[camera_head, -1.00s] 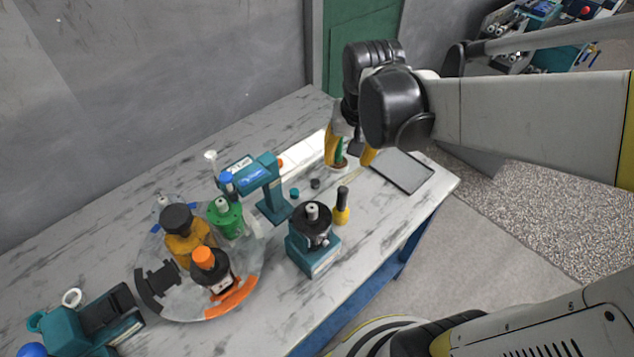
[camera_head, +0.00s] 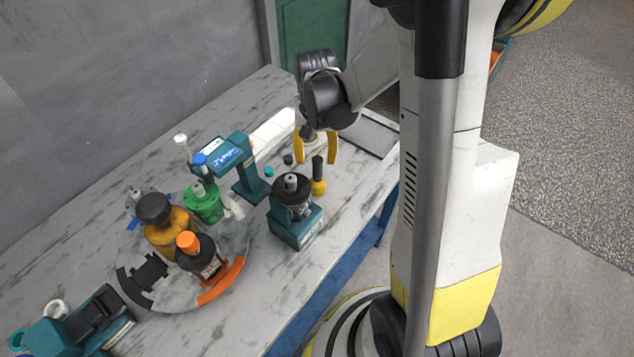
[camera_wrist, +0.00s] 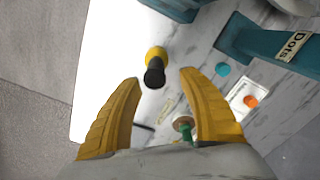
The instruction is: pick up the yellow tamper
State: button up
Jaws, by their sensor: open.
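The yellow tamper (camera_head: 318,184) stands upright on the marbled table, with a black handle on a yellow base. In the wrist view the tamper (camera_wrist: 154,71) shows just beyond the gap between the fingertips, black handle towards me. My gripper (camera_head: 317,160) has two yellow fingers spread apart and pointing down. In the head view it overlaps the area just behind and above the tamper. In the wrist view my gripper (camera_wrist: 160,77) is open and empty, its fingers on either side of the handle's near end and apart from it.
A teal machine (camera_head: 297,222) with a black round top stands close beside the tamper. A teal stand (camera_head: 249,186) is further left. A round tray (camera_head: 236,247) holds several bottles. A flat grey tray (camera_head: 375,136) lies at right. A small green plant (camera_wrist: 186,130) shows between the finger bases.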

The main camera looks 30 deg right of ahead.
aim_at(317, 170)
jog(key=f+b, duration=0.1)
jog(key=f, duration=0.1)
jog(key=s+f+b, duration=0.1)
jog(key=f, duration=0.2)
jog(key=shift+r, duration=0.1)
jog(key=shift+c, duration=0.4)
grip_shut()
